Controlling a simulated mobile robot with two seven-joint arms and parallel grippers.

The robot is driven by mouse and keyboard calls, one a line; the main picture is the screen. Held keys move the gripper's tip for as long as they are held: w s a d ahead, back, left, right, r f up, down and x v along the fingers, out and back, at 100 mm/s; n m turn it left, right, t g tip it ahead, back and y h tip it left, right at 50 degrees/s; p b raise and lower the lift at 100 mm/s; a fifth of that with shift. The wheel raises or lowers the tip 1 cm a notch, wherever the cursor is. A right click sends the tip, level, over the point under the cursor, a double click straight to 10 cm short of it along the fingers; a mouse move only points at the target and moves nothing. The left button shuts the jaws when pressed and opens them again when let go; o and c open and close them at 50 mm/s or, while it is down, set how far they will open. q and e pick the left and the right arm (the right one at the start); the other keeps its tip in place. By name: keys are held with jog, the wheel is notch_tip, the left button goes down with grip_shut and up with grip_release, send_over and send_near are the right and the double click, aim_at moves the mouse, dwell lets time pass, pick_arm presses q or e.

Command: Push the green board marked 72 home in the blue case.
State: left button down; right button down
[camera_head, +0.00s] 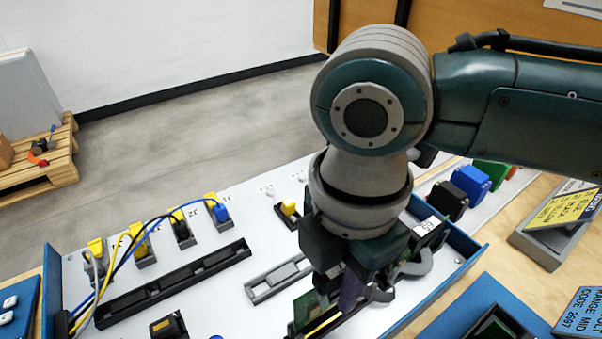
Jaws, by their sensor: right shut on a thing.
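The blue case (446,287) has a white floor panel and blue side walls and fills the lower middle of the view. My right gripper (345,297) comes down from above over the right part of the case and is shut on the green board (303,309). Only part of the board shows, low and to the left of the fingers; no 72 can be read on it. The gripper hides whether the board's lower edge sits in a slot. My left gripper is out of view.
A long black slotted rail (165,283) and a grey slotted rail (277,278) lie on the panel. Yellow, black and blue plugs with cables (181,232) stand at the left. Coloured connectors (470,182) line the back right. A blue-framed unit (480,305) stands at the right.

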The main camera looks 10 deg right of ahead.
aim_at(334, 305)
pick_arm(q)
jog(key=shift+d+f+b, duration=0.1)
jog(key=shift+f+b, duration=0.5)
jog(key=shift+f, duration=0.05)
pick_arm(e)
jog(key=shift+f, duration=1.05)
pick_arm(q)
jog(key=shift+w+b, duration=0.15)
jog(key=shift+b, duration=0.5)
pick_arm(e)
jog(key=shift+a+f, duration=0.1)
jog(key=shift+f, duration=0.9)
pick_arm(q)
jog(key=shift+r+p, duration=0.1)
jog(key=shift+p, duration=0.5)
pick_arm(e)
jog(key=shift+r, duration=0.1)
jog(key=shift+f, duration=0.45)
jog(key=shift+c, duration=1.8)
grip_release()
